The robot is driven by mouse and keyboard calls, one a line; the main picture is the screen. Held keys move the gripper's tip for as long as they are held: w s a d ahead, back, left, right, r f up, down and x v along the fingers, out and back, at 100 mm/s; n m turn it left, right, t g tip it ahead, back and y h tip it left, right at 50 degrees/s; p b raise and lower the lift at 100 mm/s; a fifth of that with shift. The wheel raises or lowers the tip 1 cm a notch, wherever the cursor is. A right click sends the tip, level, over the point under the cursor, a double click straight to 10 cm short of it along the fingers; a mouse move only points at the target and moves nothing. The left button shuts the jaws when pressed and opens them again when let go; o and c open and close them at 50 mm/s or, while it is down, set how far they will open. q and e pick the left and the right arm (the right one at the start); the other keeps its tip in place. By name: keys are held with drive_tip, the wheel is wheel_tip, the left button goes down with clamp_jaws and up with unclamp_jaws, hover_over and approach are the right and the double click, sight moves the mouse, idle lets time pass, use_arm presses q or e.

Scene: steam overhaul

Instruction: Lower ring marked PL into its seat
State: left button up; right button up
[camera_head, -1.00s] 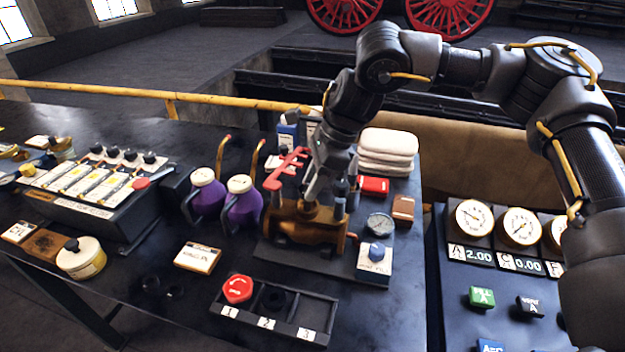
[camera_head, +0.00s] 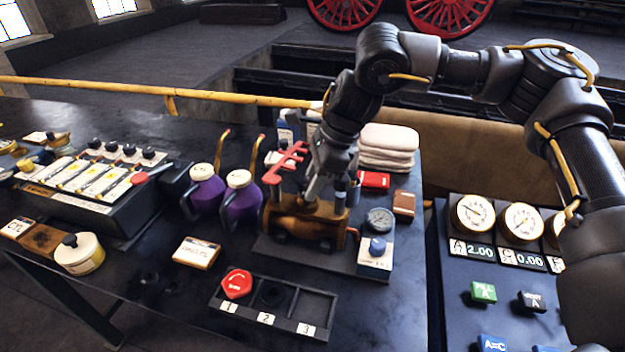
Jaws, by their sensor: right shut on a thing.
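The brass valve body (camera_head: 306,230) stands on a dark base plate, with a red-handled lever part (camera_head: 284,163) at its left. My right gripper (camera_head: 314,196) points down at the top opening of the valve body, low and close to it. It is shut on a small part, presumably the ring, which its fingers and the valve's top hide. I cannot read a PL mark or see the seat inside the body. I cannot tell whether the held part touches the valve. My left gripper is not in view.
Purple bottles (camera_head: 241,202) stand left of the valve.

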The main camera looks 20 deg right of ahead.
drive_tip(key=shift+f, duration=0.35)
idle(0.3)
drive_tip(key=shift+f, duration=0.15)
drive_tip(key=o, duration=1.4)
drive_tip(key=shift+c, duration=0.2)
